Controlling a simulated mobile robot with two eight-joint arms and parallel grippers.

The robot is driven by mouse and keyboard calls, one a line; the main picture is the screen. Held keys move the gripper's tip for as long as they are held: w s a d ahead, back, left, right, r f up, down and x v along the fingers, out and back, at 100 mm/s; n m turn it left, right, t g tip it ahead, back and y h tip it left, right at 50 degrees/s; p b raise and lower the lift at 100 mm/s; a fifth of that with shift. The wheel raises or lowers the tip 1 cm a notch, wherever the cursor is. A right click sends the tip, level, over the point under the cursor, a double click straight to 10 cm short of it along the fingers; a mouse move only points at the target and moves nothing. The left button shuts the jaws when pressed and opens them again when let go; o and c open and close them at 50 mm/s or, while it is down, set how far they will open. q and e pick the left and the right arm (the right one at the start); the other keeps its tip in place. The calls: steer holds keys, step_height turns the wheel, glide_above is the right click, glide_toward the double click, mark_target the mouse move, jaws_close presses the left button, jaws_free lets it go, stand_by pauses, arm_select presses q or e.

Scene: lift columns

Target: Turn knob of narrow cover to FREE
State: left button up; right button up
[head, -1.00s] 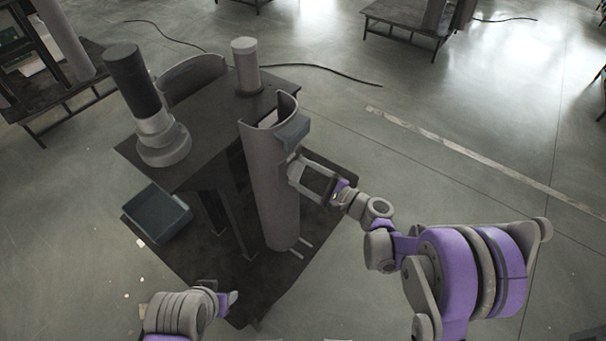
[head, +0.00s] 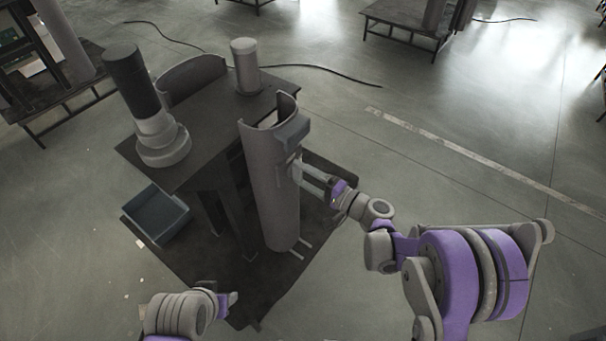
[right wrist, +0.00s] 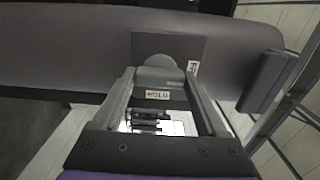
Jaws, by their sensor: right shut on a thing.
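The narrow cover (head: 272,190) is a tall grey curved shell standing upright at the table's right front edge. It also fills the upper part of the right wrist view (right wrist: 60,45). Its knob (right wrist: 158,74) is grey on a dark square plate. My right gripper (right wrist: 160,84) is shut on the knob, one finger on each side. A label like HOLD (right wrist: 157,95) lies between the fingers. Another label, seemingly FREE (right wrist: 193,67), sits right of the knob, partly hidden. My left gripper (head: 230,300) is low in the head view, away from the cover; its jaws are unclear.
The dark table (head: 225,110) bears a black-and-grey column (head: 150,110), a shorter cylinder (head: 246,68) and a wider curved shell (head: 192,78). A blue-grey bin (head: 158,214) is at the left. A box-like block (head: 292,130) juts from the cover above my right gripper.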

stand_by(0.5)
steer(key=o, duration=1.3)
steer(key=v, duration=1.1)
